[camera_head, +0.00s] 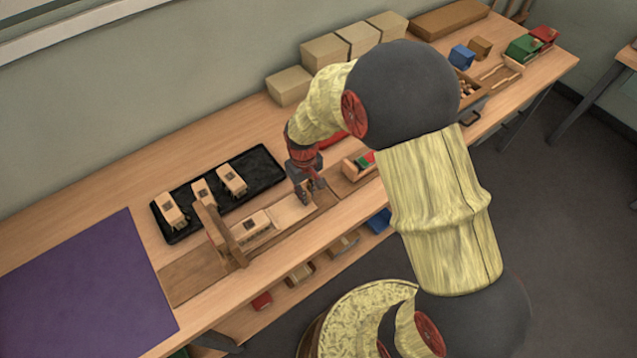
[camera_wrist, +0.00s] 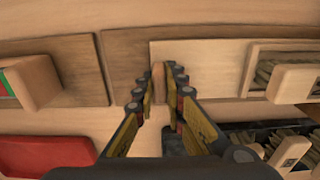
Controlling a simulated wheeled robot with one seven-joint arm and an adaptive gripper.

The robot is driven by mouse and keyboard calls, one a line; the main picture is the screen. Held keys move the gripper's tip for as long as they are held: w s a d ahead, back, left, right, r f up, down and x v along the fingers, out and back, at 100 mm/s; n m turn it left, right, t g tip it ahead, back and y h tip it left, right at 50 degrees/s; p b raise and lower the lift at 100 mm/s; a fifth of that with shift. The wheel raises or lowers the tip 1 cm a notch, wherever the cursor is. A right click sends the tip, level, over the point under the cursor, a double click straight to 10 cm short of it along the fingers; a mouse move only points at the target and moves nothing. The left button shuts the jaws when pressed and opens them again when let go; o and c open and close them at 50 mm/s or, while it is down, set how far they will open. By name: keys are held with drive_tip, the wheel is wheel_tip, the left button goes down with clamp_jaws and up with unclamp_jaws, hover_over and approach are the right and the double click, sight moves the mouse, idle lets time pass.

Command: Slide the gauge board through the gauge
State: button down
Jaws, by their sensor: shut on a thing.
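The gauge board (camera_head: 288,213) is a pale flat board lying on a brown wooden base. It also shows in the wrist view (camera_wrist: 205,58). A bristled block (camera_head: 253,230) sits at the board's left part, close to the gauge; it shows at right in the wrist view (camera_wrist: 300,80). The gauge (camera_head: 212,228) is a wooden arch standing across the base, left of the block. My gripper (camera_head: 308,192) is at the board's right end. In the wrist view its fingers (camera_wrist: 160,88) are shut on a small upright wooden grip at that end.
A black tray (camera_head: 262,158) with three bristled blocks lies behind the base. A purple mat (camera_head: 85,285) covers the bench at left. A small wooden box with green and red (camera_head: 358,165) stands right of my gripper. A red tray (camera_wrist: 45,155) lies near in the wrist view.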

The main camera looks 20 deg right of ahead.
sight(257, 220)
drive_tip(key=s+a, duration=0.1)
drive_tip(key=a, duration=0.4)
drive_tip(key=s+a+p, duration=0.1)
drive_tip(key=s+a, duration=0.1)
drive_tip(key=a, duration=0.3)
drive_tip(key=s+a+p, duration=0.1)
drive_tip(key=s+a, duration=0.1)
drive_tip(key=a, duration=0.3)
drive_tip(key=shift+a, duration=0.3)
drive_tip(key=c, duration=1.8)
unclamp_jaws()
drive_tip(key=shift+c, duration=0.2)
wheel_tip(257, 220, up, 12)
drive_tip(key=shift+o, duration=0.2)
